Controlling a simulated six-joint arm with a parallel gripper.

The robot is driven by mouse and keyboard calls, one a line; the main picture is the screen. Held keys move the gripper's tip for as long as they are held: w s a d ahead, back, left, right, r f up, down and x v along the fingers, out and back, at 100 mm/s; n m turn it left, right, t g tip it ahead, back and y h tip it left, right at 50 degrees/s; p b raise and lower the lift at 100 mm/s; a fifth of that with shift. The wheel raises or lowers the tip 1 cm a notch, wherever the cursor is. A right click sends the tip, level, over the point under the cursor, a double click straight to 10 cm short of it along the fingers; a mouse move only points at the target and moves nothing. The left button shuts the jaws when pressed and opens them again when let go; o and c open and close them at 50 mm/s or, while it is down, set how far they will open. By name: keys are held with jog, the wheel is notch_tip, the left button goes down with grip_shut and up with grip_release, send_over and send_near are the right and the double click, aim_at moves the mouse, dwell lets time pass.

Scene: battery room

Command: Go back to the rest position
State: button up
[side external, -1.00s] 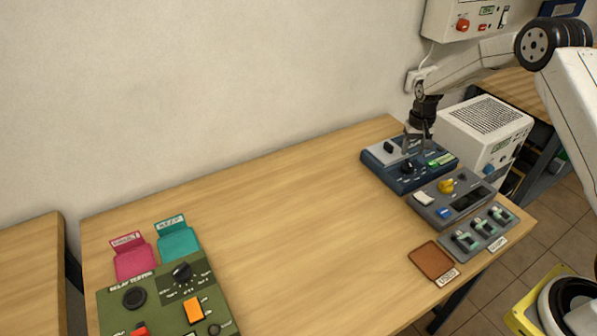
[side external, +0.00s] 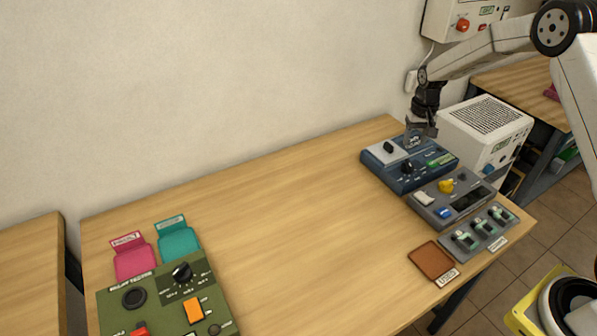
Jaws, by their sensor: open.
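My gripper (side external: 421,131) is at the upper right in the side external view, at the end of my arm. It points down and is open. It is over the back part of the dark blue device (side external: 383,172), close to its top. I cannot tell the exact gap between the fingertips and the device. The blue device carries black knobs and a green display. A small pale grey shape shows at the fingertips; I cannot tell if it belongs to the device.
A grey panel (side external: 425,212) with a yellow knob, a switch strip (side external: 490,238) and a brown pad (side external: 432,261) lie in front. A white vented box (side external: 487,117) stands right. A green relay tester (side external: 155,313) and pink (side external: 134,262) and teal (side external: 179,243) holders sit left. The mid-table is clear.

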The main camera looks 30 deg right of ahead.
jog(key=s+a+r+n+t, duration=0.1)
jog(key=s+a+r+n, duration=0.1)
jog(key=s+a, duration=0.6)
jog(key=s+a+r+n+t, duration=0.1)
jog(key=s+a+r+n, duration=0.2)
jog(key=s+a, duration=0.6)
jog(key=s+r, duration=0.1)
jog(key=s, duration=0.4)
jog(key=shift+s+n, duration=0.3)
jog(key=shift+w+d+r, duration=0.1)
dwell(2.8)
